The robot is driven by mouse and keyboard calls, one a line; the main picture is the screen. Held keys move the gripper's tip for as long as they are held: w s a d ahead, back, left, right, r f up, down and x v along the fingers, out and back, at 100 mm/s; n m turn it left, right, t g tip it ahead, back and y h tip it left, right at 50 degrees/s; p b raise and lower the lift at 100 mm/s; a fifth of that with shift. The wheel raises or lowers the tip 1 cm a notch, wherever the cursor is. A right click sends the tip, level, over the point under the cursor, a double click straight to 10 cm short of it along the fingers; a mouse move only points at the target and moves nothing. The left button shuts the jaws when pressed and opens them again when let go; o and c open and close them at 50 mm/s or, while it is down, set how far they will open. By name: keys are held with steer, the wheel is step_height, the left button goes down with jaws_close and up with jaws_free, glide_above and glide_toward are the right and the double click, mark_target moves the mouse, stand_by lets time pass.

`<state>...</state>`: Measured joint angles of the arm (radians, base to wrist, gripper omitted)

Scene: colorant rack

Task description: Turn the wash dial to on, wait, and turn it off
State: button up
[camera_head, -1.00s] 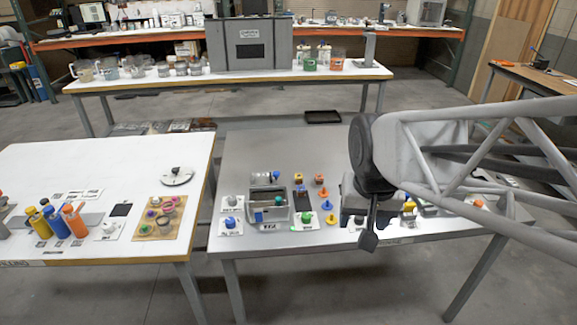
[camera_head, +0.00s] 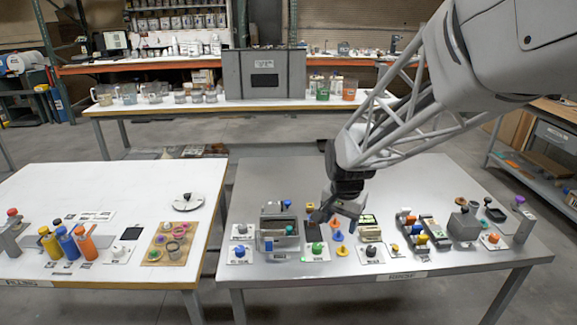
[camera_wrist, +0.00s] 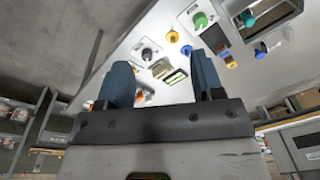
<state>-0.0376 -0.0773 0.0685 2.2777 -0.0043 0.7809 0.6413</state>
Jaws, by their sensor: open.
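Several dials on white plates stand along the grey table's front: a blue dial (camera_head: 240,252), a green dial (camera_head: 317,248) and a dark dial (camera_head: 370,252). Their labels are too small to read, so I cannot tell which is the wash dial. The wrist view shows the green dial (camera_wrist: 200,20) at top right and a dark dial (camera_wrist: 147,53) between the fingers' line of sight. My gripper (camera_head: 336,214) hangs above the table, behind the green and dark dials, apart from both. Its two fingers (camera_wrist: 164,82) are spread and empty.
A grey bin (camera_head: 279,241) stands left of the green dial. Yellow and blue pegs (camera_head: 340,250) stand between the green and dark dials. Right of the dark dial are a small rack (camera_head: 432,230) and a grey box (camera_head: 464,226). The table's back right is clear.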

mark_target(317, 245)
steer(key=w+a+f+m, duration=0.1)
steer(key=w+f, duration=0.3)
steer(key=w+f+m, duration=0.2)
steer(key=w+f, duration=0.3)
steer(key=w+a+f+m+g, duration=0.1)
steer(key=w+f, duration=0.4)
steer(key=shift+a+f, duration=0.2)
steer(key=shift+a, duration=0.1)
steer(key=shift+f, duration=0.15)
steer(key=shift+f, duration=3.75)
steer(key=shift+c, duration=0.4)
steer(key=c, duration=0.8)
steer(key=shift+c, duration=0.2)
